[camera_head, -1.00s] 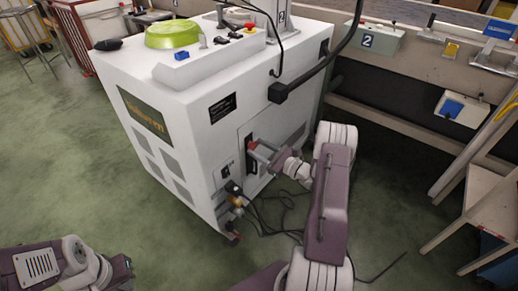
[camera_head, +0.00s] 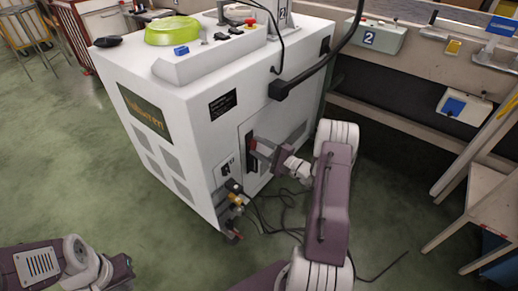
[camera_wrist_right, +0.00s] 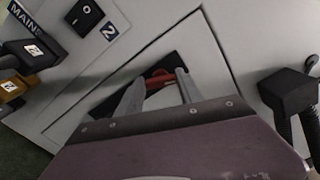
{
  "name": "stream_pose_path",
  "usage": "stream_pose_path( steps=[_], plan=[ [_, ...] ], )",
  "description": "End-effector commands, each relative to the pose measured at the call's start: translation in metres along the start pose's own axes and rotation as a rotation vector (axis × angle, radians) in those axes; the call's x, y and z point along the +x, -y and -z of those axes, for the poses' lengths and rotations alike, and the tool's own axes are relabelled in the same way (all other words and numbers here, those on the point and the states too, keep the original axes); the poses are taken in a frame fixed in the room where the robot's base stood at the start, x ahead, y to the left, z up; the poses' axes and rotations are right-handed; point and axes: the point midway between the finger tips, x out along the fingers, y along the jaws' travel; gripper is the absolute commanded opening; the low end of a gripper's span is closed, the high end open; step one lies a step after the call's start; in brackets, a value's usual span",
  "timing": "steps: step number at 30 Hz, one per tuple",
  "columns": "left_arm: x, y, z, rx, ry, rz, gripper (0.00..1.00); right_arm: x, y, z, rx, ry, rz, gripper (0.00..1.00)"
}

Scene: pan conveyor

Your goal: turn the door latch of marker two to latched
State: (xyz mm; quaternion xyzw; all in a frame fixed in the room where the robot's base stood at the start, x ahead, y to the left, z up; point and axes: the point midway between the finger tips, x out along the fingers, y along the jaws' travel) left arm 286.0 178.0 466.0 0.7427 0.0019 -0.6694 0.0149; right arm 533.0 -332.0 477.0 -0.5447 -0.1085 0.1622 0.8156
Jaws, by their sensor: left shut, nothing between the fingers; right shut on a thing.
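The machine (camera_head: 190,130) is a white cabinet marked 2. Its door latch has a red handle (camera_head: 252,144) in a dark recess on the side facing my right arm. In the right wrist view the red handle (camera_wrist_right: 160,77) lies between the two grey fingertips. My right gripper (camera_wrist_right: 158,88) is shut on it, and its fingers reach into the recess; the gripper also shows in the head view (camera_head: 264,148). The fingers hide part of the handle. My left gripper (camera_head: 122,272) is low at the left, away from the machine, only partly visible with its fingertips unclear.
A black switch (camera_wrist_right: 86,15) and dark connectors (camera_wrist_right: 35,48) sit beside the latch door. A black cable fitting (camera_wrist_right: 288,92) is on its other side. Cables (camera_head: 275,212) lie on the floor below. A workbench (camera_head: 395,120) stands right; the floor at left is clear.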

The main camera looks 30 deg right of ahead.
Motion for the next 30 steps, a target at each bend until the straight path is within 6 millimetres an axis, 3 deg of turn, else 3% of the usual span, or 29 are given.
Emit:
stream_pose_path(
  steps=[15,30],
  plan=[
    [0.017,0.000,-0.002,0.000,0.000,0.000,0.00,0.000,-0.003,0.001,-0.337,0.000,-0.001,0.03],
    [0.019,0.000,-0.002,0.000,0.000,0.000,0.00,0.000,-0.002,0.001,-0.410,0.000,-0.001,0.03]
  ],
)
